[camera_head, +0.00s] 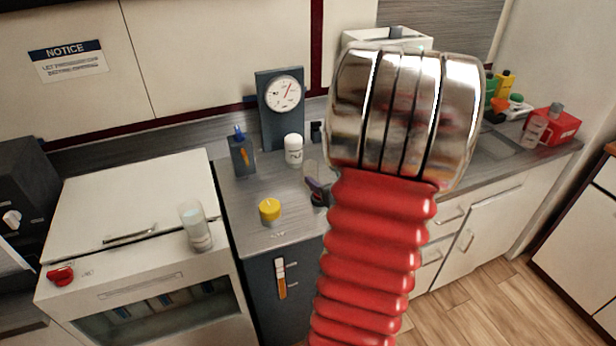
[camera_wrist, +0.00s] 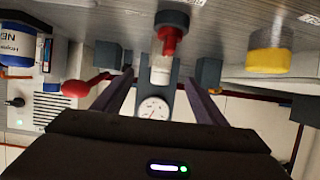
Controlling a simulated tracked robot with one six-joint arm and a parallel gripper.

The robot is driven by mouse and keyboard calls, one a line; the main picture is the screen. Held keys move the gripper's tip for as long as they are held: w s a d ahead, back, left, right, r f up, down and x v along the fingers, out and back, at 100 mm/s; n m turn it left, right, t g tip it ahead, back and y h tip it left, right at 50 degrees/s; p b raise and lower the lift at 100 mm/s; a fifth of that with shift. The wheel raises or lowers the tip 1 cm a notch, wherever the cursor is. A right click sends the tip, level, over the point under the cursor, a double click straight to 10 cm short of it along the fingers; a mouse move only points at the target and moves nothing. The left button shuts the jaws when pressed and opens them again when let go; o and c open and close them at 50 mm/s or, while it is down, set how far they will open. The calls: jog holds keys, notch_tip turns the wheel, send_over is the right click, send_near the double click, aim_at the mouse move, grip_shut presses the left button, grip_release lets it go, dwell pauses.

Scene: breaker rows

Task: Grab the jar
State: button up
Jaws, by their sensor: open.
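The white jar (camera_head: 293,150) stands upright on the grey counter in front of the gauge panel. In the wrist view, which is upside down, a white jar (camera_wrist: 160,72) shows beyond my gripper (camera_wrist: 159,65), between the two fingers and apart from them. A red part with a grey round base (camera_wrist: 171,25) overlaps one end of it. My gripper is open, with nothing between its fingers. In the head view its dark fingertips (camera_head: 316,160) peek out to the right of the jar, and my arm hides the rest.
A yellow-topped knob (camera_head: 270,210) stands nearer on the counter. A clear cylinder (camera_head: 195,226) stands on the white appliance (camera_head: 130,215). Bottles and a red box (camera_head: 552,127) are far right.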

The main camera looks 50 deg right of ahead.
send_near(306, 166)
jog(key=shift+x, duration=1.15)
jog(key=shift+d, duration=0.15)
jog(key=shift+x, duration=2.55)
jog(key=shift+c, duration=0.5)
jog(key=c, duration=1)
